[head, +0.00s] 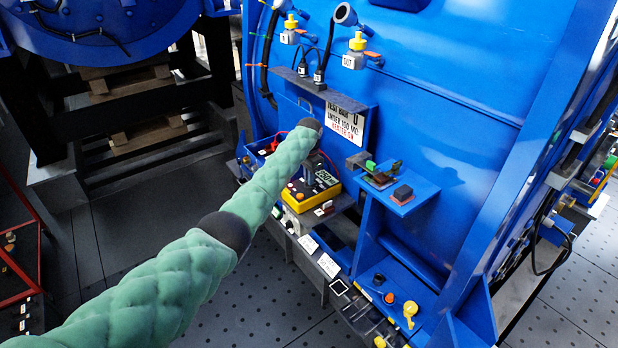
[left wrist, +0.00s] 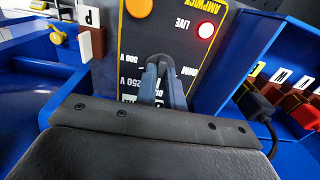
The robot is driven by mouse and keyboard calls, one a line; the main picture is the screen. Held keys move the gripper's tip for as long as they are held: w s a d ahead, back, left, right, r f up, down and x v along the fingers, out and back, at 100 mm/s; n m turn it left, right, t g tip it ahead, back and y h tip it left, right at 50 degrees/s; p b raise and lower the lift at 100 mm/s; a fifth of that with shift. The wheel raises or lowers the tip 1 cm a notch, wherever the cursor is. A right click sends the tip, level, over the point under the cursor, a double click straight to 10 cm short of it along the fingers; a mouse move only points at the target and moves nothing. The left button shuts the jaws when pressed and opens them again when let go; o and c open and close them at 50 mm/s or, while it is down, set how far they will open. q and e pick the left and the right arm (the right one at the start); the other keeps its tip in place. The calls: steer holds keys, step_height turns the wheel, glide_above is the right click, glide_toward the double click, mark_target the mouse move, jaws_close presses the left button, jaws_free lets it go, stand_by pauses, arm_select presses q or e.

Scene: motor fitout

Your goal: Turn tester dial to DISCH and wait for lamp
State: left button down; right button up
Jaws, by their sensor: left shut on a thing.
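The yellow tester (head: 306,198) with a dark face sits on the blue machine's ledge in the head view, partly behind my left arm. My left gripper (left wrist: 160,76) is shut on the dial, which the fingers mostly hide. The dial's pointer and the DISCH mark cannot be made out. A red lamp (left wrist: 206,30) marked LIVE glows. My right gripper is out of view.
An orange button (left wrist: 138,7) is on the tester face. Red and black plugs (left wrist: 300,113) with cables sit in a blue tray at the right. A sign (head: 345,125) stands behind the tester. A blue shelf (head: 418,190) with small parts juts out to its right.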

arm_select(q)
steer(key=c, duration=1.5)
jaws_free()
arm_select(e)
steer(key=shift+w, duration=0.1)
